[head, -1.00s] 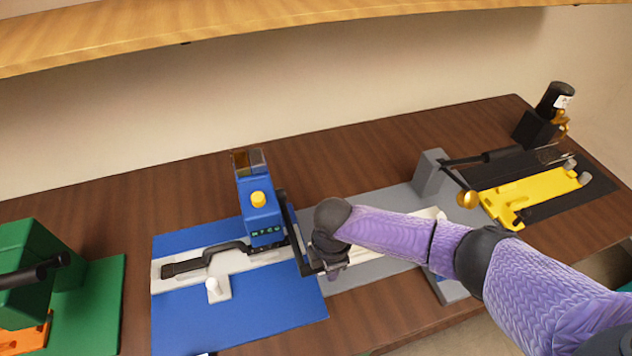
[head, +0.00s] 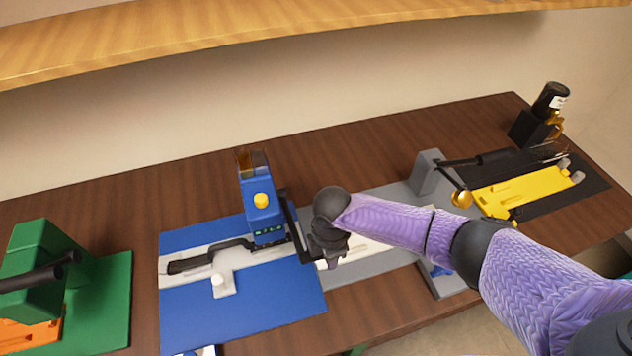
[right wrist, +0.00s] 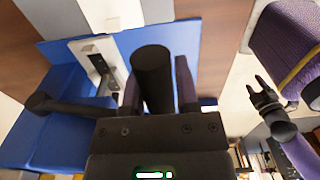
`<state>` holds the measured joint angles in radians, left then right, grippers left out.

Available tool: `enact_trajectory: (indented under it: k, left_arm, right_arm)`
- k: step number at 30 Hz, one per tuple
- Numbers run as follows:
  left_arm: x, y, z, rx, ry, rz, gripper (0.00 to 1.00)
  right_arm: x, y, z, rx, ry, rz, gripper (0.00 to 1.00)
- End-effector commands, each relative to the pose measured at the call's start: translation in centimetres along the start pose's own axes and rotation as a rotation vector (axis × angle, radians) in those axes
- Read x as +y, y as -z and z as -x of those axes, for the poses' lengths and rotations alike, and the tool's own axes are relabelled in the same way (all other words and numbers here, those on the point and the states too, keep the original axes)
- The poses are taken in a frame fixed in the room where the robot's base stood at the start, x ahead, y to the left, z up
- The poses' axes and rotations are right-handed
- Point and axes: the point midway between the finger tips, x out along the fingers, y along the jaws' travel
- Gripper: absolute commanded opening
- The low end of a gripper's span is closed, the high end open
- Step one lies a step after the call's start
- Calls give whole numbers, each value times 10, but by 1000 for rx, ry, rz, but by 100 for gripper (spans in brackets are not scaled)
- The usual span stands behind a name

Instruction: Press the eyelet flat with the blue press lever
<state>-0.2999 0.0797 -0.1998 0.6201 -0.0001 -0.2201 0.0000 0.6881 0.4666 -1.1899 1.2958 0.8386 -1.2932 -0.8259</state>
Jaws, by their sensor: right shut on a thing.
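The blue press (head: 261,212) stands at the back of a blue mat, with a yellow knob on its top front. Its black lever (head: 294,228) runs down its right side towards my right gripper (head: 328,256). In the right wrist view the fingers of my right gripper (right wrist: 158,85) are shut around the black lever handle (right wrist: 152,70). A light strap with a black strip (head: 208,258) lies across the mat and under the press head. I cannot make out the eyelet. My left gripper (right wrist: 262,95) shows at the right of the right wrist view, empty, its fingers apart.
The blue mat (head: 250,305) has a small white knobbed piece (head: 221,284) on it. A green press (head: 45,265) stands at left. A grey station (head: 432,172) and a yellow fixture (head: 520,190) are at right. A wooden shelf (head: 300,38) overhangs the back.

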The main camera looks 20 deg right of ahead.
Motion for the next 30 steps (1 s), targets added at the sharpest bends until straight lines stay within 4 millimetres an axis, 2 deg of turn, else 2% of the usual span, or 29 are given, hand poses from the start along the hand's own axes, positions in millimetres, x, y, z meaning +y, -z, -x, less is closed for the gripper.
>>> enact_trajectory:
  k: [4,10,14,18,23,27,30]
  left_arm:
    - [0,2,16,1,0,0,60]
    - [0,2,21,2,0,0,60]
    - [-1,3,30,2,1,0,60]
    - [-1,4,38,3,1,0,60]
    - [-1,4,41,3,1,0,60]
    - [-1,5,49,3,1,-1,60]
    - [-1,6,50,4,1,-1,60]
  right_arm:
    - [-1,0,16,-2,8,0,7]
    - [1,0,22,-1,8,0,13]
    - [4,0,34,-1,6,0,12]
    - [6,0,44,-1,7,1,15]
    - [8,0,48,-1,7,1,13]
    - [13,1,60,-1,6,1,6]
    - [15,1,64,0,6,1,6]
